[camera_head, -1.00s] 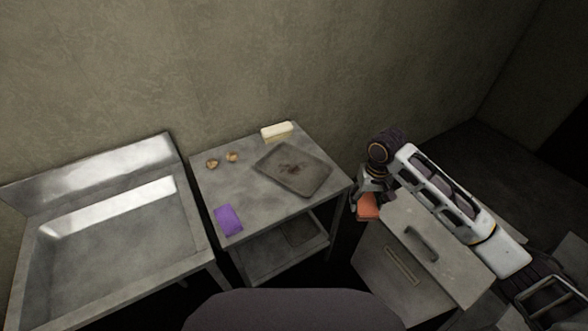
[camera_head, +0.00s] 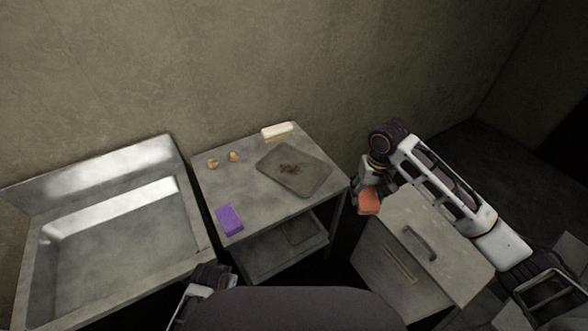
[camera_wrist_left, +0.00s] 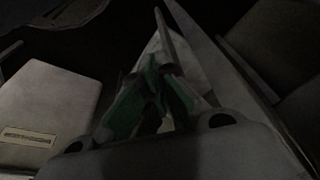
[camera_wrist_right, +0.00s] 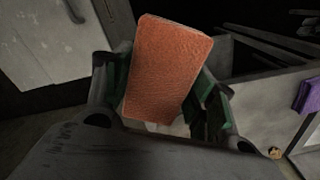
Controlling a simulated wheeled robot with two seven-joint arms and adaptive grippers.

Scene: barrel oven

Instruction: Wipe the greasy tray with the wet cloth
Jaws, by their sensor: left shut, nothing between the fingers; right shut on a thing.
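The greasy tray (camera_head: 312,183) lies on the metal table, with a dark brown stain in its middle. My right gripper (camera_head: 368,188) is to the right of the table, shut on an orange cloth (camera_head: 369,201). In the right wrist view the orange cloth (camera_wrist_right: 168,68) stands up between the fingers. A purple cloth (camera_head: 229,219) lies folded at the table's front left corner. I cannot tell which cloth is wet. My left gripper (camera_wrist_left: 155,100) is shut and empty in the left wrist view. In the head view, part of my left arm shows at the bottom, beside my body.
The metal table (camera_head: 250,195) has a lower shelf. A pale yellow block (camera_head: 277,131) and two small brown lumps (camera_head: 223,160) sit along its back. A metal sink (camera_head: 110,235) stands to the left. A grey cabinet with a handle (camera_head: 419,241) is below my right arm.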

